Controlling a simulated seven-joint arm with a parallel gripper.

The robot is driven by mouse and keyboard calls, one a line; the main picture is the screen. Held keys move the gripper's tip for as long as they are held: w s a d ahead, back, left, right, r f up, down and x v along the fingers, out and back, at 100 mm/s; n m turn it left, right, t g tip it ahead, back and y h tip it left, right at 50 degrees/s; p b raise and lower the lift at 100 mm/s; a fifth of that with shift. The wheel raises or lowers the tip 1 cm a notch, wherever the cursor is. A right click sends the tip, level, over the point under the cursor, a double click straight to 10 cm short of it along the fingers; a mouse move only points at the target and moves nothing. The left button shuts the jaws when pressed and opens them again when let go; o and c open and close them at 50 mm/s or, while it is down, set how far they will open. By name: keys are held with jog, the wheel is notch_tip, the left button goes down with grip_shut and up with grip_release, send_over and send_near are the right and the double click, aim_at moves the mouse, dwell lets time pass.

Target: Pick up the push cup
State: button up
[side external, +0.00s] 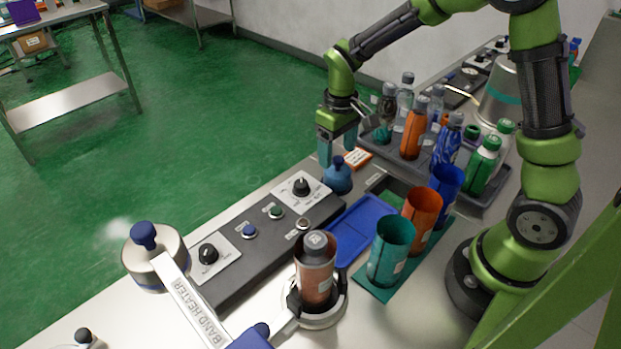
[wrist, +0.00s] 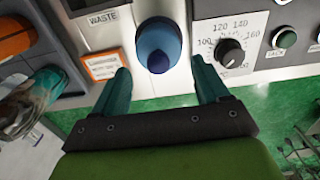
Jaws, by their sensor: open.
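The push cup, a blue dome with a dark blue knob, stands upright on the bench (side external: 338,178). In the wrist view it sits ahead of the fingertips and midway between them (wrist: 160,48). My gripper (side external: 338,153) is open, with teal fingers pointing down just above and behind the cup. In the wrist view my gripper (wrist: 160,68) has one finger to each side of the cup, and nothing is held. I cannot tell the exact height of the fingertips over the cup.
A control panel (side external: 235,252) with knobs lies in front. A blue tray (side external: 362,228), teal sleeve (side external: 391,250), orange sleeve (side external: 422,215) and blue sleeve (side external: 446,187) stand nearby. A grey crate (side external: 487,200) of bottles is behind. An orange label (wrist: 101,65) lies left of the cup.

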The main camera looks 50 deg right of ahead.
aim_at(337, 172)
jog(key=shift+s+f, duration=0.15)
jog(key=shift+f, duration=3.4)
jog(key=shift+c, duration=0.4)
